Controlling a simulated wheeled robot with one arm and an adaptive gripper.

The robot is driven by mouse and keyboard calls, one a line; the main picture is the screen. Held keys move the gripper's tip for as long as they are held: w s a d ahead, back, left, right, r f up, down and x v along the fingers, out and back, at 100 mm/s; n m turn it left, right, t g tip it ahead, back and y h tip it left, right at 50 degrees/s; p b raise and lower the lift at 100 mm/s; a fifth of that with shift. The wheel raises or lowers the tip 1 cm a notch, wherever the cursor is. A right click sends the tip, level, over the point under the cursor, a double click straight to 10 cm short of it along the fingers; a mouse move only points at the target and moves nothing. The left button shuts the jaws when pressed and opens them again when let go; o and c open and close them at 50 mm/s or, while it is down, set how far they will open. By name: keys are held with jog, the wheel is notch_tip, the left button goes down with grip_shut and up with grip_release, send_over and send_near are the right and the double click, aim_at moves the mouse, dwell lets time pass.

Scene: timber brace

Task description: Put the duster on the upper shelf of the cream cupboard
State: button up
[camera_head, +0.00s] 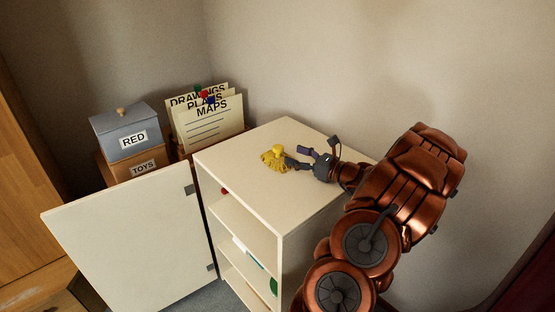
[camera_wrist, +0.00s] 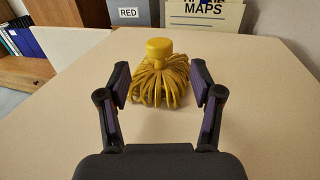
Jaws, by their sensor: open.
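The duster, a yellow mop-like head with a round cap (camera_head: 275,157), stands on top of the cream cupboard (camera_head: 238,160). In the wrist view the duster (camera_wrist: 160,75) is upright, just beyond and between my fingertips, with its strands spread on the surface. My gripper (camera_head: 302,160) is open and low over the cupboard top, pointing at the duster from the right. In the wrist view my gripper (camera_wrist: 161,84) shows its two fingers apart with nothing held. The cupboard door (camera_head: 125,245) stands open to the left, and its shelves show partly from above.
A grey box marked RED (camera_head: 127,135) sits on a box marked TOYS (camera_head: 140,165) behind the door. Paper folders marked MAPS (camera_head: 211,125) stand behind the cupboard. A green item (camera_head: 273,286) is on a lower shelf. The cupboard top around the duster is clear.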

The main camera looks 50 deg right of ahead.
aim_at(277, 149)
jog(key=shift+w+a, duration=0.2)
jog(key=shift+w, duration=1.05)
jog(key=shift+w+a, duration=0.25)
jog(key=shift+w, duration=0.95)
jog(key=shift+w+a, duration=0.2)
jog(key=shift+w, duration=1.05)
grip_shut()
